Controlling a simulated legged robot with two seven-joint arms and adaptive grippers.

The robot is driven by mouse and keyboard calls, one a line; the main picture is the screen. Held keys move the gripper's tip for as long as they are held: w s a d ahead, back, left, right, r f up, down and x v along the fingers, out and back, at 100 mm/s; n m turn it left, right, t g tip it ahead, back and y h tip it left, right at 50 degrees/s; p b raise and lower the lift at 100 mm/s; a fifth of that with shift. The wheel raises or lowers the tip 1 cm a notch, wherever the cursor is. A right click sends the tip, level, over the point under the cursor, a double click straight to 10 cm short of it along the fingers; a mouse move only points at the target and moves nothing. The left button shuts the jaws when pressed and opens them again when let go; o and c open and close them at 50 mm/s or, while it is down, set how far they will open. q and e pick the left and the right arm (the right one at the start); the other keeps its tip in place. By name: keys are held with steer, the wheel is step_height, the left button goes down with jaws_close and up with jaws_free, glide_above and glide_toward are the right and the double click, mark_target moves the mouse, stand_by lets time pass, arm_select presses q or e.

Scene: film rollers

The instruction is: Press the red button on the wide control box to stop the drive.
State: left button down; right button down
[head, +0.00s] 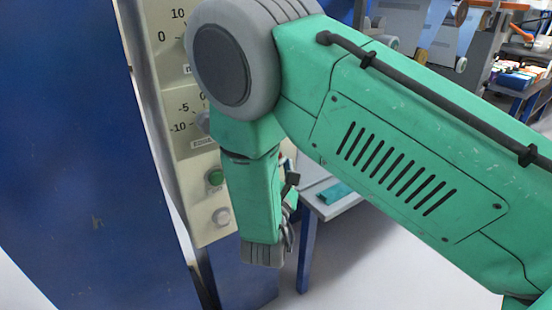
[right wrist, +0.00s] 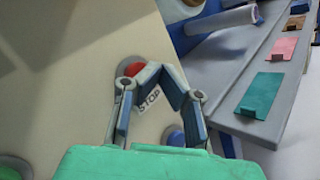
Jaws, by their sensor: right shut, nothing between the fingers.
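The wide control box shows as a cream panel (head: 168,85) at the left of the head view, partly covered by my right arm. In the right wrist view its cream face (right wrist: 60,85) fills the left and middle. The red button (right wrist: 131,69) sits there beside a STOP label (right wrist: 149,99). My right gripper (right wrist: 161,72) is shut and empty, its fingertips overlapping the button's right side; I cannot tell whether they touch it. In the head view the button is hidden behind my arm. My left gripper is not in view.
A green button (head: 215,177) and a pale knob (head: 220,216) are on the panel. A grey table (right wrist: 240,75) with coloured plates stands at right. A blue cabinet wall (head: 75,150) fills the far left.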

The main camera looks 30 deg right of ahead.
stand_by(0.4)
steer(key=shift+w+r+p, duration=0.1)
steer(key=shift+w+p, duration=0.2)
steer(key=shift+w, duration=0.1)
steer(key=shift+w, duration=0.45)
stand_by(0.6)
stand_by(0.3)
steer(key=shift+s+p, duration=0.55)
steer(key=shift+s, duration=0.3)
